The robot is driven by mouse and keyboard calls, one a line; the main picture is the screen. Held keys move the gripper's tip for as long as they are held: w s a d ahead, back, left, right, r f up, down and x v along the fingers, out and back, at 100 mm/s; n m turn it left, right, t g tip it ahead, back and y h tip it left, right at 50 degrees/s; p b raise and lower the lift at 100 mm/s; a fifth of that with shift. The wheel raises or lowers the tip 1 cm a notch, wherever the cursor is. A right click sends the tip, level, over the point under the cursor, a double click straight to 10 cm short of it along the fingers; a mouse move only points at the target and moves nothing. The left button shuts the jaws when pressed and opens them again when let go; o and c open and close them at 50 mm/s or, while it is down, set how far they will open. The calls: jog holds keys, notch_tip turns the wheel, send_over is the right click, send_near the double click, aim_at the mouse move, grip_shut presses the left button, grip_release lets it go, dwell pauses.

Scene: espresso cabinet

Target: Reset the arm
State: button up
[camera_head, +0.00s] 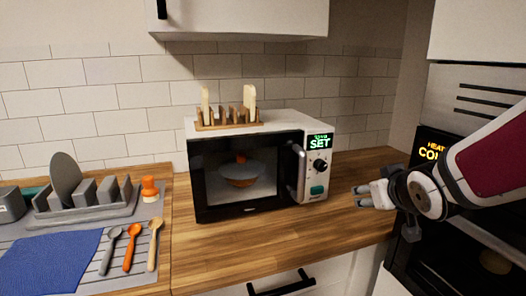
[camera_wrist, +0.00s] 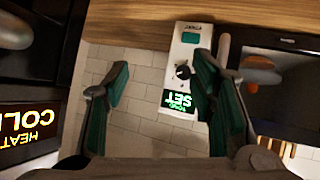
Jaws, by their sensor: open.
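My gripper (camera_head: 372,194) is at the right in the head view, over the wooden counter and a little to the right of the microwave. My arm reaches in from the right edge. In the wrist view my gripper (camera_wrist: 160,85) has its two green-padded fingers apart, with nothing between them. The microwave (camera_head: 195,160) stands on the counter with its door shut and its display reading SET. Its control panel (camera_wrist: 183,72) shows behind the right finger in the wrist view, which looks upside down.
A toast rack (camera_head: 228,124) with bread slices sits on the microwave, and an orange item in a bowl (camera_head: 240,172) shows through its door. A dark oven (camera_head: 432,143) is behind my arm. A dish rack (camera_head: 85,213), several spoons (camera_head: 132,247) and a blue cloth (camera_head: 50,263) lie left.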

jog(key=s+a+r+g+p, duration=0.1)
jog(key=s+g, duration=0.1)
jog(key=s, duration=0.8)
jog(key=s+a+r+m+g+p, duration=0.1)
jog(key=s+a+g, duration=0.1)
jog(key=s, duration=0.8)
jog(key=s+a+r+g+y+p, duration=0.1)
jog(key=s+a+g+p, duration=0.1)
jog(key=s, duration=0.8)
jog(key=shift+a+r+m+g, duration=0.2)
jog(key=shift+r+m+g, duration=0.1)
jog(key=shift+g, duration=0.4)
